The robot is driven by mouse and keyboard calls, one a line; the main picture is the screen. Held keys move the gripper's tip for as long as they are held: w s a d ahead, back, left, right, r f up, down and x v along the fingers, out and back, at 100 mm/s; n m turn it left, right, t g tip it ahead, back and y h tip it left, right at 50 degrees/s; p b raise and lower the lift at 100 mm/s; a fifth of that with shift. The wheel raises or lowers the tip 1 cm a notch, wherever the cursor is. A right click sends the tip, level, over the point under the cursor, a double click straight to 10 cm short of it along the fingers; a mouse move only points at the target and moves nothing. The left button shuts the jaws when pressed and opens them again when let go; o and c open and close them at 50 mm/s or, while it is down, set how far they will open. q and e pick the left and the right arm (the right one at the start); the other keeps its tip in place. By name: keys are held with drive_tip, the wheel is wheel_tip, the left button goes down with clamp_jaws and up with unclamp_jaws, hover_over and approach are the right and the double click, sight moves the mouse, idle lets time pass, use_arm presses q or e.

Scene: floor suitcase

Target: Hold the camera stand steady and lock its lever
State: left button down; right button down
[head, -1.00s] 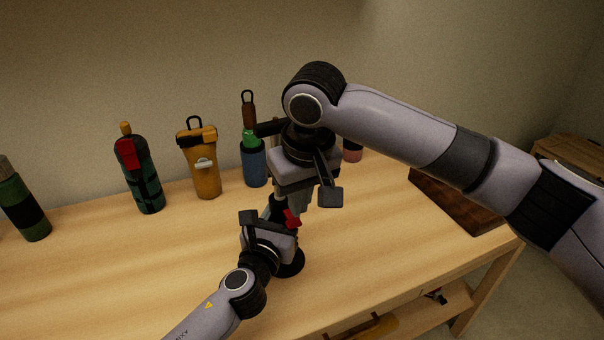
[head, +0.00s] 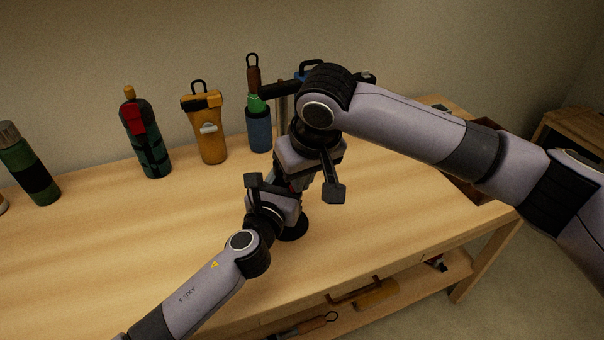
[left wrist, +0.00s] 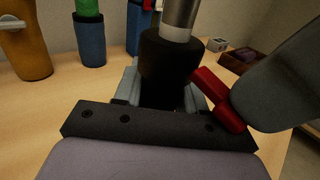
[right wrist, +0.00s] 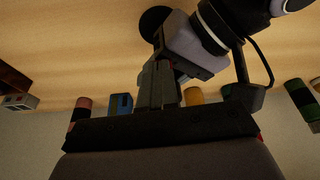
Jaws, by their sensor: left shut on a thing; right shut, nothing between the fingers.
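The camera stand has a round black base (head: 294,229) on the bench and a silver post (head: 283,108), partly hidden by my right arm. In the left wrist view, my left gripper (left wrist: 162,88) is shut around the stand below its black collar (left wrist: 168,55). The red lever (left wrist: 218,100) sticks out to the right of the collar. My right gripper (right wrist: 158,88) is shut and empty. Its grey fingers (left wrist: 285,85) come in from the right, against or very close to the lever; contact is unclear. In the head view the lever is almost wholly hidden.
A green-black bottle (head: 146,140), a mustard bottle (head: 209,130) and a blue holder (head: 258,131) stand along the wall. A dark tray (head: 470,190) lies at the bench's right end. The front left of the bench (head: 110,250) is clear.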

drive_tip(key=shift+d+f, duration=0.2)
drive_tip(key=shift+f, duration=0.45)
drive_tip(key=shift+w+r, duration=0.1)
drive_tip(key=shift+r, duration=0.05)
wheel_tip(320, 180, up, 14)
drive_tip(key=s+r+g, duration=0.1)
drive_tip(key=s, duration=0.2)
drive_tip(key=shift+h, duration=0.3)
drive_tip(key=x, duration=1.4)
drive_tip(key=shift+d, duration=0.35)
